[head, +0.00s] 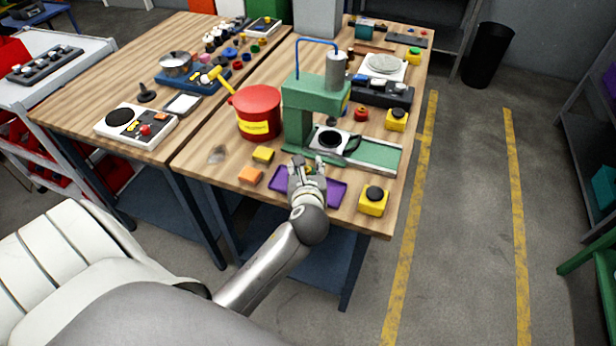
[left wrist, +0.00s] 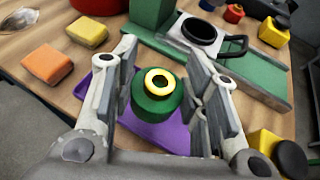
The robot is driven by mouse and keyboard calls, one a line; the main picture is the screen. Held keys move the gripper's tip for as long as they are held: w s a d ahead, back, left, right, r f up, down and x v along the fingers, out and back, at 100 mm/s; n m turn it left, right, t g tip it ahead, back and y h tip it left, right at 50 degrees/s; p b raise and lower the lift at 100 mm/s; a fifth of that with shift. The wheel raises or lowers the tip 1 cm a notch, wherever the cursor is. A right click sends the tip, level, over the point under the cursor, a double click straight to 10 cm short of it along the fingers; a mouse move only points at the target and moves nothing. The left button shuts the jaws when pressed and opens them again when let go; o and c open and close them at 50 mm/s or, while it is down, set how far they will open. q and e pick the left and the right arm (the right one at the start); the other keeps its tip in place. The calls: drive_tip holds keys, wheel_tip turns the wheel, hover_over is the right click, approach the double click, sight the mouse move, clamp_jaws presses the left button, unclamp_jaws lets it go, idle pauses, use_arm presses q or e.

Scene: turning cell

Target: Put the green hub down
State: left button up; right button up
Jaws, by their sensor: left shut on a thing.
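The green hub (left wrist: 155,112), with a yellow ring on its top, sits upright between the fingers of my left gripper (left wrist: 158,92). The gripper is shut on it. A purple tray (left wrist: 172,138) lies directly below or behind the hub in the left wrist view. I cannot tell whether the hub touches the tray. In the head view my left gripper (head: 307,168) is over the purple tray (head: 337,192) near the table's front edge and mostly hides the hub. My right gripper is not in view.
A green press (head: 298,110) with a green slide bed (head: 378,154) stands just behind the tray. Orange (head: 250,176) and yellow (head: 263,155) blocks lie to the left. A yellow box with a black button (head: 373,201) is at the right. A red bucket (head: 258,98) stands further back.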

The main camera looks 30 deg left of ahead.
use_arm(q)
drive_tip(key=shift+w+a+f, duration=0.35)
drive_tip(key=shift+w+f, duration=0.35)
drive_tip(key=shift+f, duration=0.15)
drive_tip(key=shift+w+f, duration=0.1)
drive_tip(key=shift+f, duration=1.55)
drive_tip(key=o, duration=1.2)
drive_tip(key=shift+f, duration=0.15)
drive_tip(key=shift+o, duration=0.2)
drive_tip(key=v, duration=1.2)
drive_tip(key=shift+b, duration=0.4)
